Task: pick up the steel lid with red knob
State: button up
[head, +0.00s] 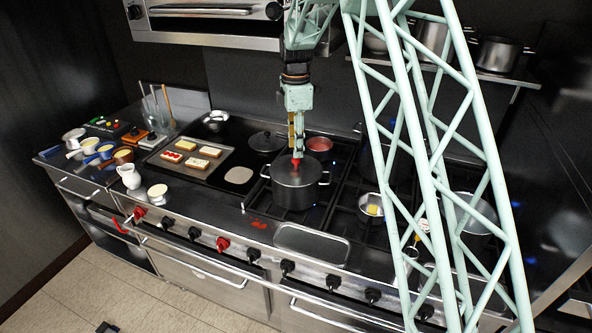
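The steel lid (283,174) with its red knob (297,162) sits on a dark pot (295,195) on the stove, near the middle of the head view. My gripper (297,154) points straight down over the lid, its fingertips at the knob. The fingers hide part of the knob. At this size I cannot tell whether they are closed on it or just around it. The lid appears level on the pot rim.
A red pot (319,145) and a dark lidded pan (266,142) stand behind the pot. A tray of toasts (163,146) lies left. An empty steel tray (312,244) is in front. A small pan (370,209) stands right. An oven (205,26) hangs above.

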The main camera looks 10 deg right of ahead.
aim_at(296, 160)
jog(key=shift+f, duration=0.15)
jog(key=shift+f, duration=3)
jog(key=c, duration=1.1)
jog(key=shift+r, duration=0.15)
jog(key=shift+r, duration=1.6)
jog(key=s+a+r+b, duration=0.1)
jog(key=s, duration=1.5)
jog(key=shift+a+r+b, duration=0.2)
jog(key=shift+r+b, duration=0.05)
jog(key=shift+b, duration=0.15)
